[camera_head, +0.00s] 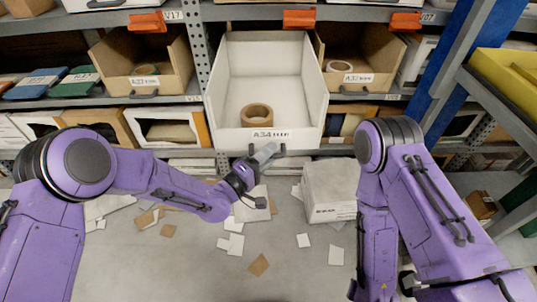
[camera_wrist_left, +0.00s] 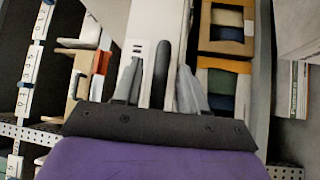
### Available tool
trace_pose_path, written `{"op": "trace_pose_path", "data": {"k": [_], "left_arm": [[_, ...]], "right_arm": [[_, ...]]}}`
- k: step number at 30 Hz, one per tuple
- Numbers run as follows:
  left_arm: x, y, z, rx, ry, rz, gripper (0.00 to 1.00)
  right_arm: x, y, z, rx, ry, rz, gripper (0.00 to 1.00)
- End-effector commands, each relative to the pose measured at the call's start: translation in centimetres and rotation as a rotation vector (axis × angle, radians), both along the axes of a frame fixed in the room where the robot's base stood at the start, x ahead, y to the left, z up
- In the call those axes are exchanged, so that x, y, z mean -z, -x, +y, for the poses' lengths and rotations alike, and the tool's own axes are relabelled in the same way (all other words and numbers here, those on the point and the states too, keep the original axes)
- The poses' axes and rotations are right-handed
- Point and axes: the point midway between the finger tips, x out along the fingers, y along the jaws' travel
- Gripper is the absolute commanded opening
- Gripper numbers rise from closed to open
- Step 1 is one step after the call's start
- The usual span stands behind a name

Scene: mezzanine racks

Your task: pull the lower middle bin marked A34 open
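The white bin marked A34 (camera_head: 265,80) is in the middle of the rack in the head view. It stands out toward me past the neighbouring bins, its inside is visible, and a brown tape roll (camera_head: 257,115) lies near its front. My left gripper (camera_head: 265,155) is just below the A34 label at the bin's front. In the left wrist view, the two grey fingers of my left gripper (camera_wrist_left: 160,85) stand apart on either side of the dark bin handle (camera_wrist_left: 162,72), with gaps visible.
Cardboard bins A33 (camera_head: 145,75) and A35 (camera_head: 350,77) flank the bin. A white box (camera_head: 330,190) stands on the floor below right, among scattered cards and papers. A blue post (camera_head: 455,65) and a yellow bin (camera_head: 510,75) are at the right.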

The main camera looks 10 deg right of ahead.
Motion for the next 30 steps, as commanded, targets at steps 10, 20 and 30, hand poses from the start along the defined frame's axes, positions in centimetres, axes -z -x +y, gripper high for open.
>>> {"op": "trace_pose_path", "data": {"k": [10,20,30], "left_arm": [[0.8,4.1,6.0,-0.005,0.0,0.004,0.41],[1.3,5.9,8.5,-0.002,0.0,0.001,0.41],[1.3,5.9,8.4,-0.002,0.0,0.001,0.41]], "right_arm": [[-1.3,0.0,0.0,0.0,0.0,0.0,0.43],[-1.5,0.0,0.0,0.0,0.0,0.0,0.43],[-1.4,0.0,0.0,0.0,0.0,0.0,0.43]]}}
